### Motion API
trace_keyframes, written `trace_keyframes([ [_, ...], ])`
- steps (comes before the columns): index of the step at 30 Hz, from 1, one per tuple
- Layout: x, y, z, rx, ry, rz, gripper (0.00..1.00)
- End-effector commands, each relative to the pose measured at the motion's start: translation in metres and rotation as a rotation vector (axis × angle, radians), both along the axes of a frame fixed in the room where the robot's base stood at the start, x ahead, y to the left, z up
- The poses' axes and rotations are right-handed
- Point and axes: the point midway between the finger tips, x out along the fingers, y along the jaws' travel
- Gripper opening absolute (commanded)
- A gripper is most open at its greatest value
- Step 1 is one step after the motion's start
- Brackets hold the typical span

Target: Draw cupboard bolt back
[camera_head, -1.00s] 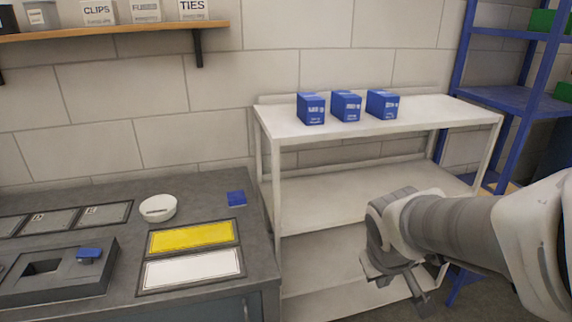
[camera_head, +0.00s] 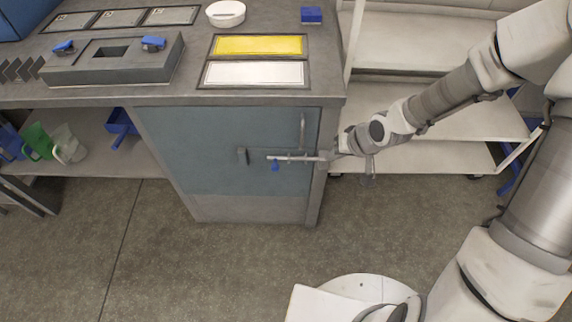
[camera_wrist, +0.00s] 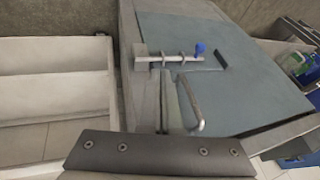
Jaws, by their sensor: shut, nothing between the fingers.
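The blue-grey cupboard door (camera_head: 225,185) stands closed under the grey workbench. A metal bolt (camera_head: 298,158) lies horizontally across it, with a blue knob (camera_head: 275,166) towards its left end. In the wrist view the bolt (camera_wrist: 172,58) runs through two guides, with its left end over the grey frame edge and its blue knob (camera_wrist: 200,48) at the right. My gripper (camera_head: 342,150) is shut and empty, near the bolt's right end in the head view; I cannot tell whether they touch. Its fingertips are hard to make out.
A curved door handle (camera_head: 303,131) stands above the bolt. A small dark piece (camera_head: 242,156) sits on the door left of the knob. The white shelf rack (camera_head: 430,155) stands to the right, close to my arm. The floor (camera_head: 190,270) before the cupboard is clear.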

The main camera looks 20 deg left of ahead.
Motion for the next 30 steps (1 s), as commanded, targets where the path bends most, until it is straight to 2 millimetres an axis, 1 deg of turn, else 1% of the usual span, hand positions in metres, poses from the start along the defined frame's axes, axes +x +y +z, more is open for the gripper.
trace_keyframes([
  [1, -0.001, 0.008, -0.014, 0.035, 0.010, -0.004, 0.00],
  [3, -0.001, 0.017, -0.021, 0.074, 0.014, -0.006, 0.00],
  [8, -0.001, 0.031, -0.030, 0.129, 0.019, -0.011, 0.00],
  [12, -0.001, 0.034, -0.031, 0.141, 0.020, -0.013, 0.00],
  [20, -0.001, 0.033, -0.031, 0.141, 0.020, -0.013, 0.00],
  [23, -0.001, 0.035, -0.034, 0.140, 0.020, -0.012, 0.00],
  [26, 0.001, 0.039, -0.042, 0.140, 0.021, -0.012, 0.00],
  [30, 0.007, 0.050, -0.062, 0.140, 0.021, -0.011, 0.00],
])
